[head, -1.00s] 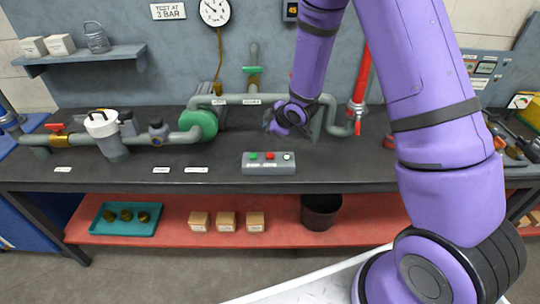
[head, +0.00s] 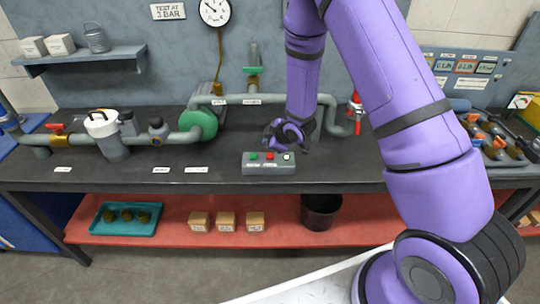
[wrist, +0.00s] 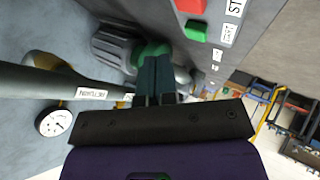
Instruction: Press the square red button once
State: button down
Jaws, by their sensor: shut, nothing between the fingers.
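A grey control box (head: 268,169) stands near the front edge of the dark bench. Its top carries a green button (head: 253,156), a square red button (head: 269,156) in the middle and a white round one (head: 288,156) on the right. In the wrist view the red button (wrist: 191,5) shows partly at the top edge, beside the green button (wrist: 195,30). My gripper (head: 270,146) is just behind and above the box. In the wrist view my fingers (wrist: 155,68) are together and empty, apart from the red button in the picture.
Grey pipes (head: 250,99) with a green flange (head: 199,124) run behind the box. A red-handled valve (head: 355,108) stands to the right. White label plates (head: 196,169) lie on the bench to the left.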

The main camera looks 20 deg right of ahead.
aim_at(269, 156)
jog(key=shift+f, duration=1.5)
jog(key=shift+f, duration=0.1)
dwell(0.9)
jog(key=shift+f, duration=0.3)
jog(key=shift+f, duration=0.45)
dwell(0.8)
jog(key=shift+r, duration=0.9)
jog(key=shift+r, duration=2.5)
